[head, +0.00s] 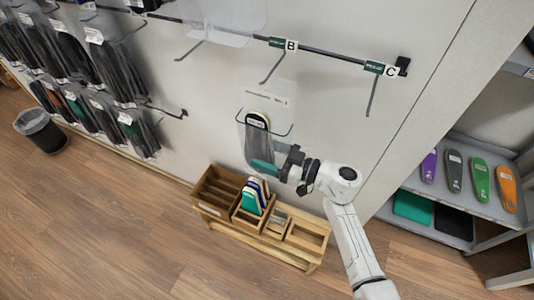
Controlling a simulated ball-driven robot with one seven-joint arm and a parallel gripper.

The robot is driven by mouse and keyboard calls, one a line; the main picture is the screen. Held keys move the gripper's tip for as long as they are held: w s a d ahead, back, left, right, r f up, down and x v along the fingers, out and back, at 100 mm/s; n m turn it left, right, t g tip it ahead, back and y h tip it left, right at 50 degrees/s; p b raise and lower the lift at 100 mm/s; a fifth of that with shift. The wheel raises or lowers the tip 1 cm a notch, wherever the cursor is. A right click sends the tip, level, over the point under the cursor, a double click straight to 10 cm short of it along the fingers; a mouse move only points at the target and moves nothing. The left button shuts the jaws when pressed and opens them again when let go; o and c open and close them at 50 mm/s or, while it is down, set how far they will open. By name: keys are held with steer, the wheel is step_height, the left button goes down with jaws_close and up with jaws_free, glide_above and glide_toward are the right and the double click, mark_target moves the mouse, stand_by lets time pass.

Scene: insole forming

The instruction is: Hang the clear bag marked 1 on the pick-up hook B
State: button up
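A clear bag (267,101) with a pale header and dark and teal insoles inside is upright in front of the wall, just below pick-up hook B (270,70). Its top edge is close to the hook's tip; I cannot tell whether they touch. The number on the bag is too small to read. My gripper (284,165) is at the bag's lower right edge, with its dark fingers beside the teal end. The fingers are too small and overlapped to show whether they are closed on the bag.
A thin wire (266,135) crosses in front of the bag. Hook C (371,96) to the right is empty. A wooden bench (215,212) with trays stands below. Several bagged insoles (95,65) hang at left. A grey shelf (463,193) with colored insoles stands at right.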

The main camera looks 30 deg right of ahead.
steer(key=shift+o, duration=0.9)
steer(key=v, duration=1)
steer(key=shift+s+d, duration=0.2)
steer(key=shift+s, duration=0.15)
